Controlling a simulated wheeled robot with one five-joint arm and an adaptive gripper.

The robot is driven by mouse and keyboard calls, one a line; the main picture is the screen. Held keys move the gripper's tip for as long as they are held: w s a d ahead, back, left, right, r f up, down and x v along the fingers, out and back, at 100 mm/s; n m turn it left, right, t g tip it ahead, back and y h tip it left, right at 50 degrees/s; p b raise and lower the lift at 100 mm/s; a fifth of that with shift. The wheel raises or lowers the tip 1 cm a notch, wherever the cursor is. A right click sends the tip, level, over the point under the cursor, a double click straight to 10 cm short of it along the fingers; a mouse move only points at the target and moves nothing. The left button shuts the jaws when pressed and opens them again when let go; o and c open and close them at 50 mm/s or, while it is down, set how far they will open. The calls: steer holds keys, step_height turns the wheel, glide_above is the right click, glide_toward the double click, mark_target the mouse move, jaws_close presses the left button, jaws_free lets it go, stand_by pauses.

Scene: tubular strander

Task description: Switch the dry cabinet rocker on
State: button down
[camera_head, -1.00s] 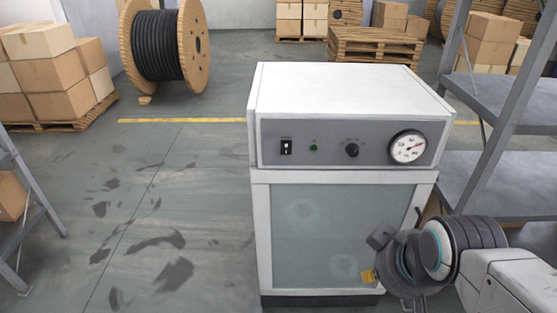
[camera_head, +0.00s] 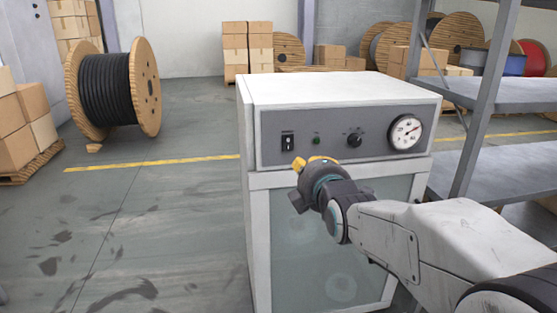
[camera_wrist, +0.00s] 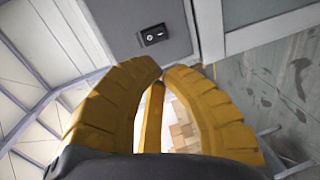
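The dry cabinet (camera_head: 345,88) is a white box with a grey front panel and a frosted glass door. Its black rocker (camera_head: 288,143) with white marks sits at the panel's left end. The rocker (camera_wrist: 154,35) also shows in the wrist view, just beyond the fingertips. My gripper (camera_head: 312,160) is in front of the panel's lower edge, a little right of and below the rocker. In the wrist view, the yellow fingers of my gripper (camera_wrist: 163,70) come together at the tips and hold nothing. The tips look apart from the rocker.
A green lamp (camera_head: 317,140), a black knob (camera_head: 354,140) and a round dial gauge (camera_head: 406,133) lie right of the rocker. A metal shelf (camera_head: 500,95) stands close on the right. The floor (camera_head: 190,215) left of the cabinet is clear, with a cable reel (camera_head: 148,88) further back.

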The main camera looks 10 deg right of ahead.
mark_target(288, 146)
steer(key=shift+w+a+n, duration=0.2)
steer(key=shift+w+n, duration=0.1)
steer(key=shift+r, duration=0.1)
steer(key=w, duration=0.4)
steer(key=w+f, duration=0.1)
steer(key=w, duration=0.4)
steer(key=w+f, duration=0.1)
steer(key=w, duration=0.3)
steer(key=shift+w+p, duration=0.35)
steer(key=shift+w, duration=0.05)
steer(key=shift+f, duration=0.15)
